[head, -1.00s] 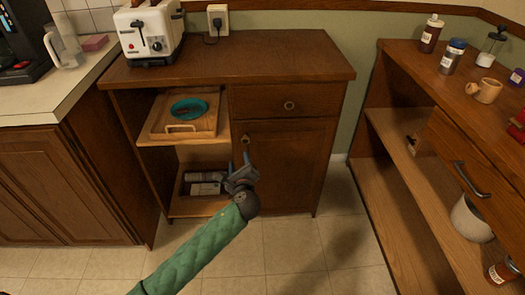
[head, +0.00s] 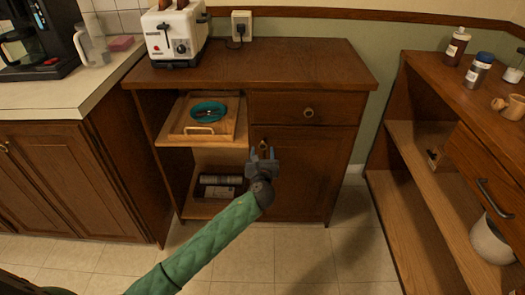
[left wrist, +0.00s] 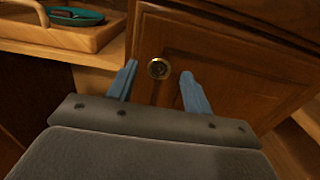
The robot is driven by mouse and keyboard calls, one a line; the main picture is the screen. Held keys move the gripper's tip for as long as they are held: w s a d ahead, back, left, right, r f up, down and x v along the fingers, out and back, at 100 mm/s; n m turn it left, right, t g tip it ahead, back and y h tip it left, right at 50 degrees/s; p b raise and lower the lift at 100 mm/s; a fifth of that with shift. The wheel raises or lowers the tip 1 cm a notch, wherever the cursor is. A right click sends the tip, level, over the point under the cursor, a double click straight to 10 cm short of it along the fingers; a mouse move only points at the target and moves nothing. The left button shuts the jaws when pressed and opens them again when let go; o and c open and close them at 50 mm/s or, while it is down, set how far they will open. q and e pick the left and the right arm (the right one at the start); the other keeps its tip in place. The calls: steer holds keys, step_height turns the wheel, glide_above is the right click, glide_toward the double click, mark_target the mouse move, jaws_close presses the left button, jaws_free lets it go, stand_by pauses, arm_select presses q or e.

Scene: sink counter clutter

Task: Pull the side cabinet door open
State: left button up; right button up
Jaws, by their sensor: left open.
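The side cabinet door (head: 301,178) is a brown wooden panel below a drawer, and it stands shut. It also shows in the left wrist view (left wrist: 222,72). Its round brass knob (left wrist: 158,68) is near the door's upper left corner. My left gripper (head: 262,153) is in front of the door's upper left part, with its blue fingers pointing at the door. In the left wrist view the fingers are open, one on each side of the knob in the picture. I cannot tell how far the fingertips are from the knob. My right gripper is not in view.
Open shelves left of the door hold a wooden tray (head: 187,133) with a teal dish (head: 209,112) and dark items below. A drawer (head: 290,108) sits above. A shelf unit (head: 385,203) stands at right; floor lies clear between.

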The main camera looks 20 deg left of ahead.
arm_select(q)
steer(key=shift+x, duration=0.9)
jaws_close()
steer(key=shift+s, duration=0.15)
